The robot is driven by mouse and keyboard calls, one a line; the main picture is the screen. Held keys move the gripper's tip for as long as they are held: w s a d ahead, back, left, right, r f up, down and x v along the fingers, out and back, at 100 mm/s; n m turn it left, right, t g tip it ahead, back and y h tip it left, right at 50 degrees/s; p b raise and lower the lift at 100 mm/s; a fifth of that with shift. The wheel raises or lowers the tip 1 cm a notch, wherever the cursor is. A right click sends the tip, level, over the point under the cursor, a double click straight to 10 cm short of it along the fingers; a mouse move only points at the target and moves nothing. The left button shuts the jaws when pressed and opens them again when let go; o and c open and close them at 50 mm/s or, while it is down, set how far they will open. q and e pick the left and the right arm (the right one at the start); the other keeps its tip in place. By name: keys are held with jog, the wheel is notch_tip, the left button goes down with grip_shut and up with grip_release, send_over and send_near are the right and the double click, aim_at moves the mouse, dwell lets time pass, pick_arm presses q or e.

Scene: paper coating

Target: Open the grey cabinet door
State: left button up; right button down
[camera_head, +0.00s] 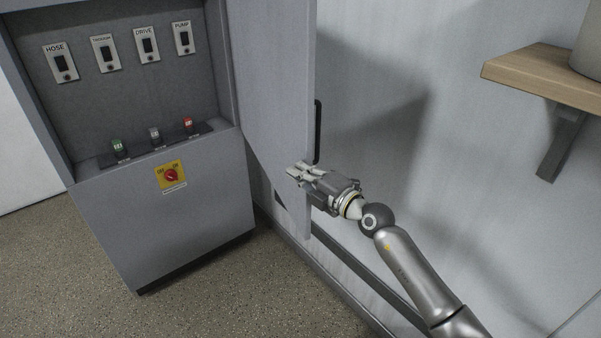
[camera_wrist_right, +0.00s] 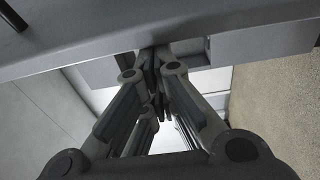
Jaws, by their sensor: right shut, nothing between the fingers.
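The grey cabinet (camera_head: 195,235) stands at the left in the head view, with its inside exposed. Its grey door (camera_head: 272,85) is swung open to the right, and a black bar handle (camera_head: 318,132) is on the door near its free edge. My right gripper (camera_head: 297,172) is shut and empty, just below the handle by the door's lower part. In the right wrist view, the closed fingers (camera_wrist_right: 152,68) reach up to a grey panel edge; I cannot tell whether they touch it. My left gripper is not in view.
Inside the cabinet are several labelled switches (camera_head: 103,53) and small buttons (camera_head: 154,134). A red knob (camera_head: 171,175) on a yellow plate is on the lower front. A wooden shelf (camera_head: 545,75) juts from the wall at right. Speckled floor (camera_head: 230,300) is clear in front.

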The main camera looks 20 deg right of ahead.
jog(key=shift+d, duration=0.1)
jog(key=w+d+b, duration=0.2)
jog(key=d+b, duration=0.4)
jog(key=d, duration=0.4)
jog(key=w+d+b, duration=0.2)
jog(key=d+b, duration=0.5)
jog(key=d, duration=0.3)
